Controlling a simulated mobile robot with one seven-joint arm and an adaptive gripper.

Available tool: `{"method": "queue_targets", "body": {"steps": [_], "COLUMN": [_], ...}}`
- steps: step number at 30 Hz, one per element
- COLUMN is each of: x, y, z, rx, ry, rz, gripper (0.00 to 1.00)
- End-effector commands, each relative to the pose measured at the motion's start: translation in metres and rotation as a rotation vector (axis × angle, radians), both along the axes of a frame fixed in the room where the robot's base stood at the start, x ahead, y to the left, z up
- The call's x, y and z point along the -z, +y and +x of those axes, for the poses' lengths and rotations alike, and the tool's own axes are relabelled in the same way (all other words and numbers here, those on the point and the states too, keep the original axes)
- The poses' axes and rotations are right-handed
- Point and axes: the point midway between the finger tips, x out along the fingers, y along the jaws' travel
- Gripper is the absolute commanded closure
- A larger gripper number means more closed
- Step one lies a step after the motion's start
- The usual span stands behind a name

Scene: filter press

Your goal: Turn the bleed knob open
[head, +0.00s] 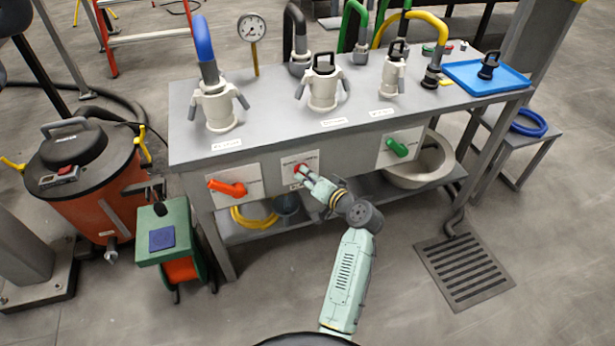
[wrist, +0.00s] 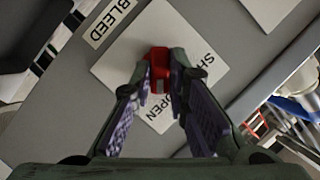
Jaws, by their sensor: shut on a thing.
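The bleed knob (head: 299,170) is a small red knob on a white plate (head: 313,158) at the middle of the bench front. In the wrist view the red knob (wrist: 158,60) sits between my fingertips, on the plate (wrist: 205,65) with partly covered lettering that includes "OPEN". A "BLEED" label (wrist: 110,22) is beside the plate. My gripper (head: 304,177) reaches the knob from the front and is shut on it; it also shows in the wrist view (wrist: 160,72). The fingers hide the knob's sides and some of the lettering.
An orange-red handle (head: 228,188) is on the plate to the left, and a green handle (head: 398,148) on the plate to the right. White couplings (head: 323,88) stand on the bench top (head: 270,110). A basin (head: 425,168) sits on the lower shelf. The floor in front is clear around a drain grate (head: 464,272).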

Motion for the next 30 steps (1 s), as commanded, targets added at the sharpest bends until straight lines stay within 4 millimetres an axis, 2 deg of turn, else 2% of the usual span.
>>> {"method": "queue_targets", "body": {"steps": [2,3,12,23,26,30], "x": [0.0,0.0,0.0,-0.001,-0.004,-0.012], "y": [0.0,0.0,0.0,-0.003,-0.011,-0.027], "z": [0.0,0.0,0.0,-0.004,-0.014,-0.037], "rx": [0.0,0.0,0.0,0.002,0.004,0.005], "ry": [0.001,0.001,0.001,0.0,0.001,0.001], "rz": [0.003,0.003,0.001,0.0,0.0,0.001], "gripper": [1.0,0.84,0.65,0.65,0.65,0.65]}}
